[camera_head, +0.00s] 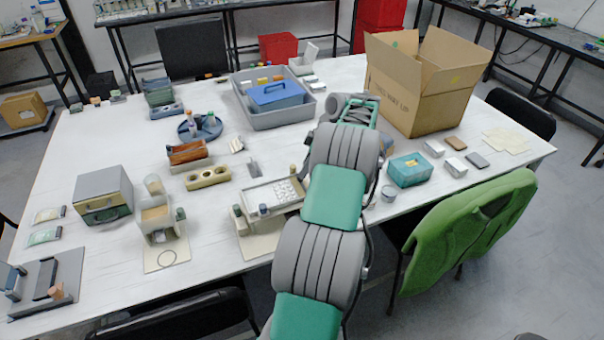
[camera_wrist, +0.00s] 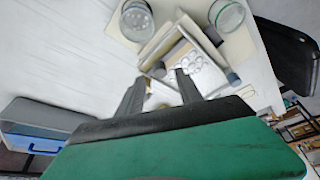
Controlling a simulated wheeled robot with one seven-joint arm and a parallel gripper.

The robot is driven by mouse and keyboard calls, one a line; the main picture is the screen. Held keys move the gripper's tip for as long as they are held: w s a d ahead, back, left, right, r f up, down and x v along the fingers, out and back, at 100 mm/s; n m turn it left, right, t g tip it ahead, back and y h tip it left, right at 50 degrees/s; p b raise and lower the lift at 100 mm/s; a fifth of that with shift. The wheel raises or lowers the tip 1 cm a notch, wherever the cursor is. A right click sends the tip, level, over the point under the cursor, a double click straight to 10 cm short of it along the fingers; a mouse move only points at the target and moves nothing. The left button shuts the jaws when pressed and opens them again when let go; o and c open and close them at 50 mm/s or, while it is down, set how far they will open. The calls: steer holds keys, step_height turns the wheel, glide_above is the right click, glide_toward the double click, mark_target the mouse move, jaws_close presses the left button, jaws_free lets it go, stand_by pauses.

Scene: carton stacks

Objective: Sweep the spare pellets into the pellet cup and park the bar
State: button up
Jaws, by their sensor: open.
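A pale tray (camera_head: 255,199) with several round white shapes stands on a cream base near the table's front edge; whether these are loose pellets or pockets is unclear. The tray (camera_wrist: 155,48) also shows ahead of my gripper (camera_wrist: 160,77) in the wrist view. My gripper's dark fingers are apart, with nothing seen held between them; the head view does not show them clearly. A clear round vessel (camera_wrist: 136,19) and another clear vessel (camera_wrist: 228,15) show beyond the tray. I cannot tell which is the pellet cup.
A grey tote (camera_head: 273,118) with a blue box stands behind. An open carton (camera_head: 418,90) stands at the back right. A dispenser-like stand (camera_head: 163,230) is left of the tray.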

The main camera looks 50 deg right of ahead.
mark_target(302, 181)
steer(key=shift+x, duration=1.95)
jaws_close()
